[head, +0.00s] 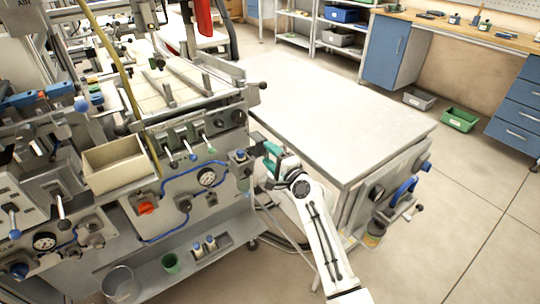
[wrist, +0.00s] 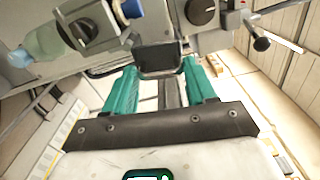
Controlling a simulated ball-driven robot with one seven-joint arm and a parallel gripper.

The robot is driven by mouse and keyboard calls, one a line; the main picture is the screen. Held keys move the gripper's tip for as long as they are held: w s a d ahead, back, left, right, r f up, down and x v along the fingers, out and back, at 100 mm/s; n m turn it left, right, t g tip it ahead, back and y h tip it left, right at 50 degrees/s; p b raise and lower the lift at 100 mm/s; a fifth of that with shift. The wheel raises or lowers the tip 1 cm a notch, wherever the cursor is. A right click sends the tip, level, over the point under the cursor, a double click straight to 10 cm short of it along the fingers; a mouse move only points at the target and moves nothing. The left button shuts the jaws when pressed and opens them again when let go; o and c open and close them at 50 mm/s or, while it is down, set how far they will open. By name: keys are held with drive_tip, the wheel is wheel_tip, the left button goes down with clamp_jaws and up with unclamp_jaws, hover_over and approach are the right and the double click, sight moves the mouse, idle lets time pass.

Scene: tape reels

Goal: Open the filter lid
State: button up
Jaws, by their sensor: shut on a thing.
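My gripper (head: 271,156), with teal fingers, is at the right end of the machine's front panel, beside a small filter unit (head: 240,157). In the wrist view my gripper (wrist: 163,72) has its fingers on either side of a dark block (wrist: 160,58), shut on it. The block looks like the handle of the filter lid, but the lid's outline is hard to make out. I cannot tell whether the lid is ajar. A translucent greenish bowl (wrist: 44,44) shows at the upper left, next to a black knob (wrist: 84,30) and a blue cap (wrist: 132,8).
A black-knobbed lever (wrist: 262,44) sticks out at right. Floor is clear at lower right.

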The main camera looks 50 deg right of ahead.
drive_tip(key=shift+s+d+f, duration=0.1)
drive_tip(key=shift+s+f, duration=0.1)
drive_tip(key=shift+f, duration=0.2)
drive_tip(key=o, duration=1.2)
drive_tip(key=shift+o, duration=0.4)
drive_tip(key=shift+w+r, duration=0.1)
drive_tip(key=shift+r, duration=0.05)
drive_tip(key=v, duration=1.1)
drive_tip(key=shift+w, duration=0.1)
